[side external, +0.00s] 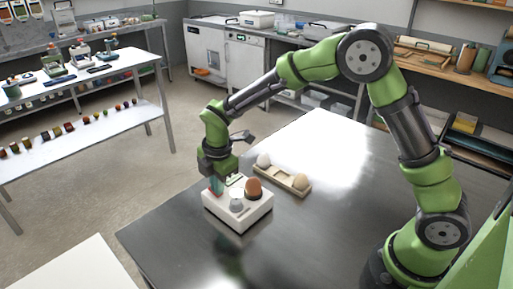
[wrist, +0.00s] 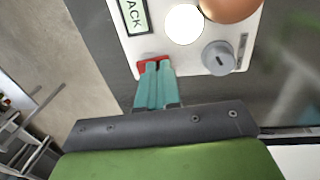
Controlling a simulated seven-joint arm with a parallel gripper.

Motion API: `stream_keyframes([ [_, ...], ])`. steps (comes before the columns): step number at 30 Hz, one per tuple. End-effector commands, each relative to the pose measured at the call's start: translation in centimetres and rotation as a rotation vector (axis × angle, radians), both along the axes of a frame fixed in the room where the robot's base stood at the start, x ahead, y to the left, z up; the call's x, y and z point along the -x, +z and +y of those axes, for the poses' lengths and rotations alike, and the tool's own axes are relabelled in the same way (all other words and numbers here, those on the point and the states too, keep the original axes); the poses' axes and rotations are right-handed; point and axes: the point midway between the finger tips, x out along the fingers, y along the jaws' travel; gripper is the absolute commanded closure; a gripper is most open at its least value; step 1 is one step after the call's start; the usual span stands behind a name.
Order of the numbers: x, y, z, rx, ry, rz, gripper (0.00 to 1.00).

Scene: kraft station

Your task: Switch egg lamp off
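The egg lamp is a white box (side external: 240,219) on the dark metal table, with a brown egg (side external: 253,188) on top. In the wrist view its white top (wrist: 125,42) carries a bright white disc (wrist: 184,24), a grey round knob (wrist: 218,58), a label reading "ACK" and a red switch (wrist: 146,61). The brown egg shows at the wrist view's top edge (wrist: 230,8). My gripper (wrist: 158,66) has its teal fingers together, with their tips at the red switch, partly covering it. Whether they press on it cannot be told. I see nothing held between them.
A wooden tray (side external: 281,179) with pale eggs at its ends lies behind the box. The metal table (side external: 318,226) is clear to the right and in front. A white shelf rack (side external: 100,66) stands at left, apart from the table.

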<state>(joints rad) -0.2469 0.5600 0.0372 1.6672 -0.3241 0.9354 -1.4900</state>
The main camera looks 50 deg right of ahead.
Motion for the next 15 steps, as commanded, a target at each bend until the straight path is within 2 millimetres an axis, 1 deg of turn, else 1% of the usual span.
stream_keyframes([
  [2, 0.2, 0.7, 0.0, -0.001, 0.0, 0.003, 1.0],
  [5, 0.2, 2.7, 0.0, -0.002, 0.001, -0.007, 1.0],
  [12, 0.8, 8.5, 0.0, -0.003, 0.001, -0.016, 1.0],
  [15, 1.1, 10.5, 0.0, -0.003, 0.002, -0.016, 1.0],
])
